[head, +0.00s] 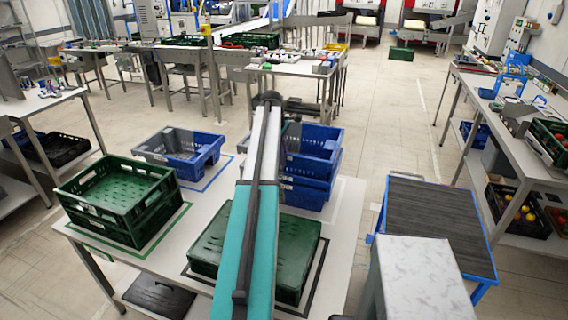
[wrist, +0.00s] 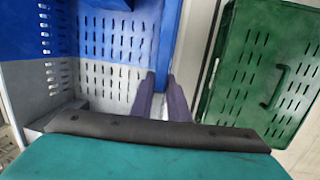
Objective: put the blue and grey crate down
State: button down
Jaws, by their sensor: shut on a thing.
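The blue and grey crate (wrist: 105,42) fills the left of the wrist view, blue in its upper part and pale grey below. My gripper (wrist: 164,78) is shut on its blue side wall, one finger either side. In the head view my arm hides the gripper and part of the crate. The held crate seems to be the upper blue crate (head: 320,139) just right of my arm. It is over a lower blue crate (head: 308,190); I cannot tell whether it rests fully on it. A second blue and grey crate (head: 205,155) sits on the table to the left.
A green crate (head: 215,250), closed side up, lies in front within a black outline and shows in the wrist view (wrist: 262,70). Stacked green crates (head: 130,215) stand at the left. A dark-topped blue-framed cart (head: 435,220) is at the right. Bare table (head: 345,205) shows beside the blue crates.

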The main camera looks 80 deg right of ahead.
jog(key=shift+f+p, duration=0.8)
jog(key=shift+f, duration=1.4)
jog(key=c, duration=1.7)
grip_release()
jog(key=shift+r, duration=0.45)
jog(key=shift+w+a+r+b, duration=0.3)
jog(key=shift+r+b, duration=0.35)
jog(key=shift+r, duration=1.3)
jog(key=shift+w+a+r+b, duration=0.25)
jog(key=shift+r+b, duration=0.4)
jog(key=shift+r, duration=1.25)
jog(key=shift+w+a+r+b, duration=0.3)
jog(key=shift+r+b, duration=0.35)
jog(key=shift+r, duration=1.3)
jog(key=shift+d, duration=0.1)
